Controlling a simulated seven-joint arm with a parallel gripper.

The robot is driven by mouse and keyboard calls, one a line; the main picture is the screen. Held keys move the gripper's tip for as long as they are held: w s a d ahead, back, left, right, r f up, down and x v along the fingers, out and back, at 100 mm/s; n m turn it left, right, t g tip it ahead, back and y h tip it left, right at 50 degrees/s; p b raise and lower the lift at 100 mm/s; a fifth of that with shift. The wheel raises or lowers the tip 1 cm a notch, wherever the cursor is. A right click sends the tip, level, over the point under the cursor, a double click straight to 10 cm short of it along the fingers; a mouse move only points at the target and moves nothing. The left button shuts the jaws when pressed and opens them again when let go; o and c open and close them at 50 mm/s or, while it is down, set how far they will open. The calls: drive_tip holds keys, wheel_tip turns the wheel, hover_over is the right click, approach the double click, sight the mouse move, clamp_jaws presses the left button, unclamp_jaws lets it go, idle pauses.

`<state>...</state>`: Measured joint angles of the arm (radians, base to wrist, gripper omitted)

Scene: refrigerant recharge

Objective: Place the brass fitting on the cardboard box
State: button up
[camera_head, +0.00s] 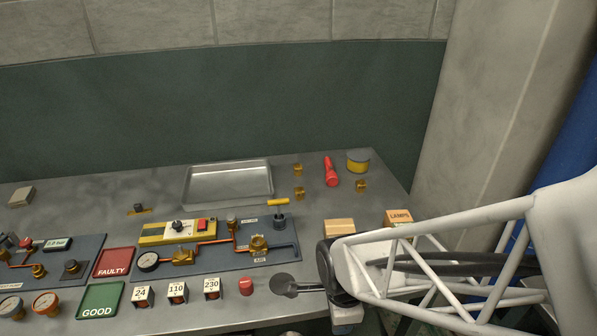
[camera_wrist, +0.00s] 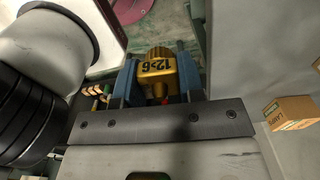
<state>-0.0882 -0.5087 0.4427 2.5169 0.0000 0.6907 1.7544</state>
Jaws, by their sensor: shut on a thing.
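In the head view my gripper (camera_head: 346,316) is at the front right edge of the table, mostly hidden under my arm, and the held fitting cannot be made out. A cardboard box labelled LAMPS (camera_head: 398,218) stands at the table's right edge, behind my wrist. It also shows at the right of the wrist view (camera_wrist: 292,113), apart from the gripper. A second, plain tan box (camera_head: 339,227) lies to its left.
Several brass fittings (camera_head: 361,186) stand at the back right near a red flashlight (camera_head: 331,171) and a yellow tin (camera_head: 358,161). A metal tray (camera_head: 228,184) is at the back. A gauge panel (camera_head: 275,258), a black paddle-shaped item (camera_head: 284,283) and a red cap (camera_head: 246,286) lie left of my gripper.

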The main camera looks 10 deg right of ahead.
drive_tip(key=shift+w, duration=0.1)
drive_tip(key=w+d+r, duration=0.2)
drive_tip(key=w+d, duration=0.1)
drive_tip(key=d, duration=0.3)
drive_tip(key=w+d+r, duration=0.2)
drive_tip(key=w+d, duration=0.2)
drive_tip(key=d, duration=0.3)
drive_tip(key=w+d+r+n, duration=0.1)
drive_tip(key=w+d+r, duration=0.1)
drive_tip(key=w+d, duration=0.2)
drive_tip(key=d, duration=0.3)
drive_tip(key=shift+d+r, duration=0.15)
drive_tip(key=shift+d, duration=0.1)
approach(404, 211)
drive_tip(key=s+a+f, duration=0.2)
drive_tip(key=s+f, duration=0.1)
drive_tip(key=shift+a, duration=0.25)
drive_tip(key=shift+f, duration=0.1)
idle(0.3)
drive_tip(key=shift+f, duration=1.7)
drive_tip(key=shift+f, duration=0.1)
drive_tip(key=o, duration=1)
